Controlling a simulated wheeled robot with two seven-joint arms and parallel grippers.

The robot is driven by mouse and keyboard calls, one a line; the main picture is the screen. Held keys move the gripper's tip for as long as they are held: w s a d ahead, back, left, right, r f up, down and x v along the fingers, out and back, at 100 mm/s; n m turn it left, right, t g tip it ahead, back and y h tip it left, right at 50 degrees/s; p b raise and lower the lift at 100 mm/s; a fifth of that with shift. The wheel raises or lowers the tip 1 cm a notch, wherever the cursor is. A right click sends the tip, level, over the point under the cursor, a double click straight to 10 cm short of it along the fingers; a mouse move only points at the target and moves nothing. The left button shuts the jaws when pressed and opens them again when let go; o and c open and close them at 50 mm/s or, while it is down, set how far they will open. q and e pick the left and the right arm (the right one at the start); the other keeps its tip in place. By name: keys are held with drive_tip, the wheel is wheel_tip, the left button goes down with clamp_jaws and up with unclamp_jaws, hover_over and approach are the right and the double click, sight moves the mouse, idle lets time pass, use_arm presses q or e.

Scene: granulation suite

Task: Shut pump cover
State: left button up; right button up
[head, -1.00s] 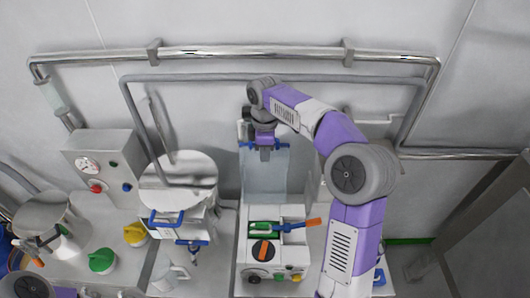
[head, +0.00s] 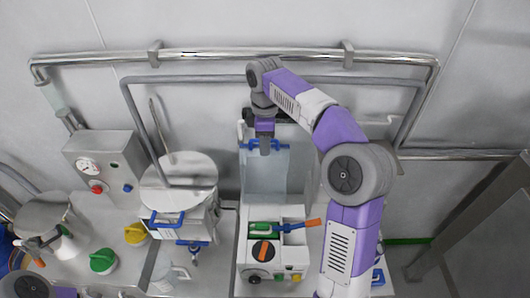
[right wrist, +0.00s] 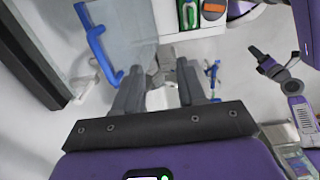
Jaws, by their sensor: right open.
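The pump cover (head: 262,182) is a clear, see-through panel standing raised behind the white pump housing (head: 253,221). Its blue bar handle (head: 282,146) runs across its upper part; the handle also shows in the right wrist view (right wrist: 97,43). My right gripper (head: 265,151) is in front of the handle in the head view and hides its middle. In the right wrist view my right gripper (right wrist: 160,80) has its two fingers apart, with nothing between them. The handle lies left of the fingers there, apart from the grip.
Steel pipes (head: 230,53) cross the wall behind.

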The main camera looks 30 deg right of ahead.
wheel_tip(320, 180, up, 2)
drive_tip(key=shift+r, duration=0.25)
drive_tip(key=w+d+y, duration=0.1)
drive_tip(key=w+d, duration=0.1)
drive_tip(key=w+d+f+t+y+p, duration=0.1)
drive_tip(key=w+d, duration=0.1)
drive_tip(key=d, duration=0.1)
drive_tip(key=w+d+f+t+y+p, duration=0.1)
drive_tip(key=w+d, duration=0.1)
drive_tip(key=d, duration=0.1)
drive_tip(key=shift+w+y, duration=0.25)
drive_tip(key=shift+y, duration=0.05)
drive_tip(key=shift+t, duration=0.3)
drive_tip(key=x, duration=0.6)
drive_tip(key=shift+a+f, duration=0.2)
drive_tip(key=shift+a, duration=0.1)
drive_tip(key=shift+w+a+f, duration=0.1)
drive_tip(key=shift+a+f, duration=0.1)
drive_tip(key=shift+f, duration=0.05)
clamp_jaws()
